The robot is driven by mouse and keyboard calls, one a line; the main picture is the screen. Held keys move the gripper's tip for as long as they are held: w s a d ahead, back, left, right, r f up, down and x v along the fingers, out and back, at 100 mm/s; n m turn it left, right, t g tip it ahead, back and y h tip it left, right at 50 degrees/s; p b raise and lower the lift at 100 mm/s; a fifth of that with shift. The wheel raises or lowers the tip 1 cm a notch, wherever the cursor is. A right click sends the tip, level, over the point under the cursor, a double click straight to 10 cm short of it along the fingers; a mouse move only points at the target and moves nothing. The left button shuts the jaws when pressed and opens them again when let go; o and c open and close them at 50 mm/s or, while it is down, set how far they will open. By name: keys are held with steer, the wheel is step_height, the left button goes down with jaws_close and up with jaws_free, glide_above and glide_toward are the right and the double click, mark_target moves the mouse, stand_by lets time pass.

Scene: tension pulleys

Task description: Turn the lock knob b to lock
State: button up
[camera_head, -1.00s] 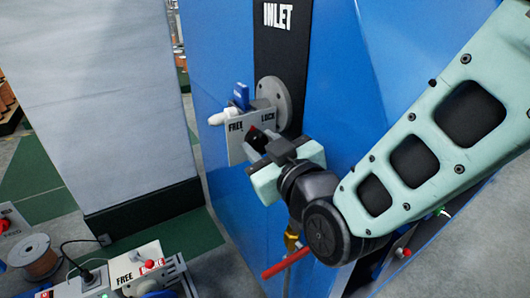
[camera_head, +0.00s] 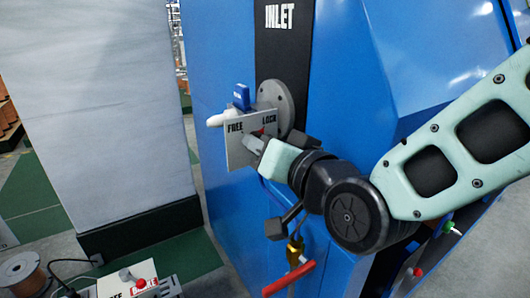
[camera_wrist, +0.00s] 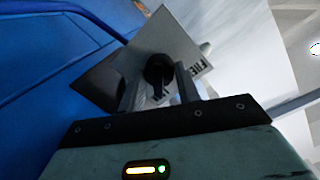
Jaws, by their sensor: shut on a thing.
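A grey plate marked FREE and LOCK (camera_head: 240,149) stands out from the round flange under the INLET sign; it also shows tilted in the wrist view (camera_wrist: 184,40). A dark round knob (camera_wrist: 158,68) sits on it, between my fingers. In the head view only a small red bit of the knob (camera_head: 262,131) shows near the word LOCK, the rest hidden by my gripper. My gripper (camera_head: 256,147) reaches in from the right and is shut on the knob; its fingers also show in the wrist view (camera_wrist: 159,88). No letter naming the knob is readable.
A blue valve handle (camera_head: 241,96) and white fitting (camera_head: 219,120) sit behind the plate. A red lever (camera_head: 290,279) with a brass body hangs below my gripper. A second FREE plate with a red knob (camera_head: 141,282) is at lower left, near a wire spool (camera_head: 20,275).

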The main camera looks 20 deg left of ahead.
steer(key=shift+m, duration=0.3)
stand_by(0.4)
steer(key=o, duration=1)
steer(key=shift+d, duration=0.1)
